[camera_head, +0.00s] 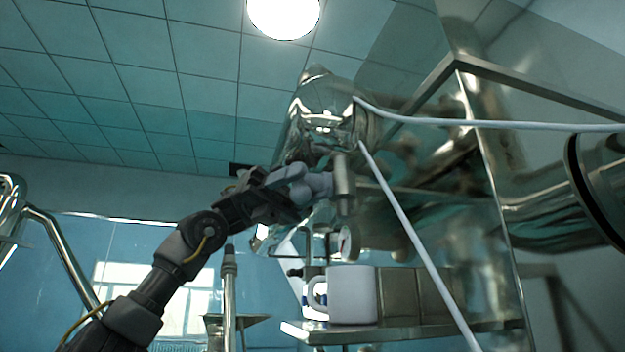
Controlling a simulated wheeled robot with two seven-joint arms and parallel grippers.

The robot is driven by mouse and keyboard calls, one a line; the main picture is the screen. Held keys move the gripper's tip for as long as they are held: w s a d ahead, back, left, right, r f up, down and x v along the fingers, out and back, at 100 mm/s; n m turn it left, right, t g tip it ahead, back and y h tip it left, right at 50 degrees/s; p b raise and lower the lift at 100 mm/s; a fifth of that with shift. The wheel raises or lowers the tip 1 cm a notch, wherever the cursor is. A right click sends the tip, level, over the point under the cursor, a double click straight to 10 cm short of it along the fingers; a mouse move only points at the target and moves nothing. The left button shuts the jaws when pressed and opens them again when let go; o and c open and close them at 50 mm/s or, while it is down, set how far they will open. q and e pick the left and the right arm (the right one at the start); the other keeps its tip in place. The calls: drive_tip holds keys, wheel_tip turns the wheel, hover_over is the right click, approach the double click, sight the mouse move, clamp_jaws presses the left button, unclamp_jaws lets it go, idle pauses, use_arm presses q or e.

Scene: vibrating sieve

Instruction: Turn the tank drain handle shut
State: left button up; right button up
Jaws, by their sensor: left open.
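A shiny metal tank (335,105) hangs in the upper middle of the head view. Below it is a short metal cylinder fitting (344,182) with a grey-blue piece (316,186) reaching left from it. This piece may be the drain handle; I cannot tell for sure. My left gripper (296,190) comes up from the lower left and is open at this piece, overlapping it in the picture. Whether the fingers touch it is not clear. My right gripper is not in view.
A white mug (353,295) stands on a metal shelf (400,333) below the fitting. White hoses (410,225) run across the right side, in front of a large reflective metal panel (440,170).

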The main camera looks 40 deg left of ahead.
use_arm(q)
drive_tip(key=shift+s+d, duration=0.3)
drive_tip(key=shift+d, duration=0.15)
drive_tip(key=shift+w, duration=0.1)
